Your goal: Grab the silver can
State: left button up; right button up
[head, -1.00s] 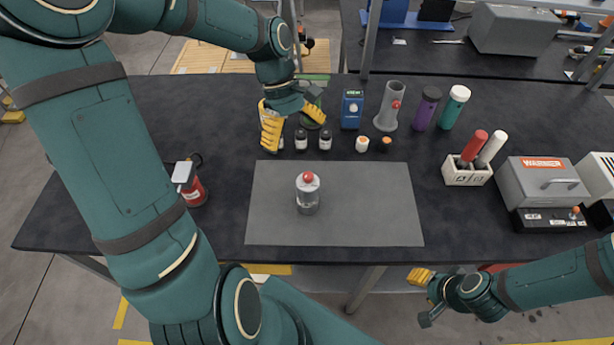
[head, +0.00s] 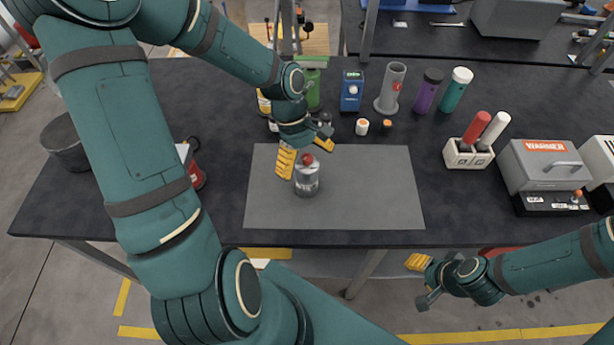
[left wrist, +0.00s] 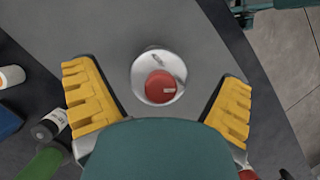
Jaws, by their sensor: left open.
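The silver can (head: 307,181) with a red knob on top stands upright on the grey mat (head: 380,200). In the left wrist view the can (left wrist: 152,66) is seen from above, its red knob facing the camera. My left gripper (head: 305,158) is open right at the can. In the left wrist view the yellow fingers of my left gripper (left wrist: 160,105) lie on either side of the view, with the can between and slightly beyond them; I see no contact. My right gripper (head: 420,282) hangs in front of the table edge, away from the can; its opening is unclear.
Small bottles (head: 362,127), a blue box (head: 351,92), a grey holder (head: 391,88), a purple bottle (head: 427,91) and a teal bottle (head: 456,97) stand behind the mat. A marker holder (head: 467,155) and warmer (head: 545,165) stand right. The mat's right half is clear.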

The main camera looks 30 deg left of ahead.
pick_arm(q)
jog(key=shift+x, duration=0.9)
jog(key=c, duration=1.4)
jog(key=shift+c, duration=0.2)
